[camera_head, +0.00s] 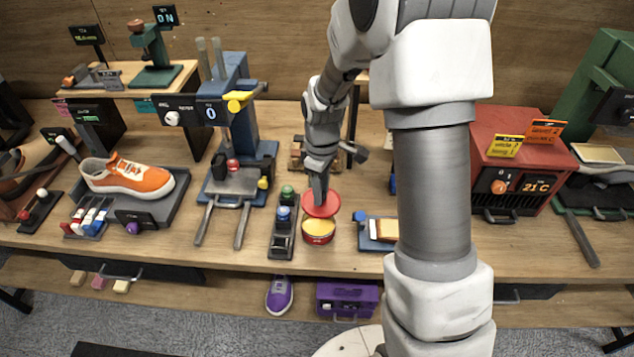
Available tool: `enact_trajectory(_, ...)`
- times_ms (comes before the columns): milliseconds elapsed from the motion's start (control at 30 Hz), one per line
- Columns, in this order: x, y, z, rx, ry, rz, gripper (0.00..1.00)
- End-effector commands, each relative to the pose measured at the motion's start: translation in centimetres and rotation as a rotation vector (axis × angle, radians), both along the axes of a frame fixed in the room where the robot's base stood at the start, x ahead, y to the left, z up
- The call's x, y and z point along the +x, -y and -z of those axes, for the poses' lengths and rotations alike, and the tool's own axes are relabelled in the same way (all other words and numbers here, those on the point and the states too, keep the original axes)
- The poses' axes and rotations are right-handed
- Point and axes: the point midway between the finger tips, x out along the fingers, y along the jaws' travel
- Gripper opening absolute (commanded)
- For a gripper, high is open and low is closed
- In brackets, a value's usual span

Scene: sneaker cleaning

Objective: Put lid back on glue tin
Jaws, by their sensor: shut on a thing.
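The glue tin (318,235) stands on the workbench near its front edge. It is a round red tin with a yellow top face showing, so it is uncovered. My gripper (319,194) points down above the tin and is shut on the red lid (322,208). The lid is a flat red disc, held slightly tilted just above and behind the tin's rim. A narrow gap seems to show between lid and tin at the front. The fingertips partly hide the lid's far side.
A dark panel with a green and a blue knob (282,232) stands close left of the tin. A press (232,185) and an orange sneaker (127,177) stand further left, and a red heater box (515,160) right.

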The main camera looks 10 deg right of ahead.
Motion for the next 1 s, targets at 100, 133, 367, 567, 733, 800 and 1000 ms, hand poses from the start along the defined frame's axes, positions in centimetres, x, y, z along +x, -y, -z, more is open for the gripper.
enact_trajectory(100,-0.2,0.2,-0.1,-0.001,0.0,0.012,0.0)
enact_trajectory(133,-0.2,0.2,-0.1,-0.001,0.0,0.013,0.0)
enact_trajectory(367,-0.3,0.2,0.7,-0.001,0.0,0.016,0.0)
enact_trajectory(567,-0.3,0.2,2.2,-0.001,0.0,0.015,0.0)
enact_trajectory(733,-0.3,0.1,3.9,-0.001,0.0,0.015,0.0)
enact_trajectory(800,-0.3,0.1,4.6,-0.001,0.0,0.015,0.0)
enact_trajectory(1000,-0.3,0.2,6.1,-0.001,0.0,0.015,0.0)
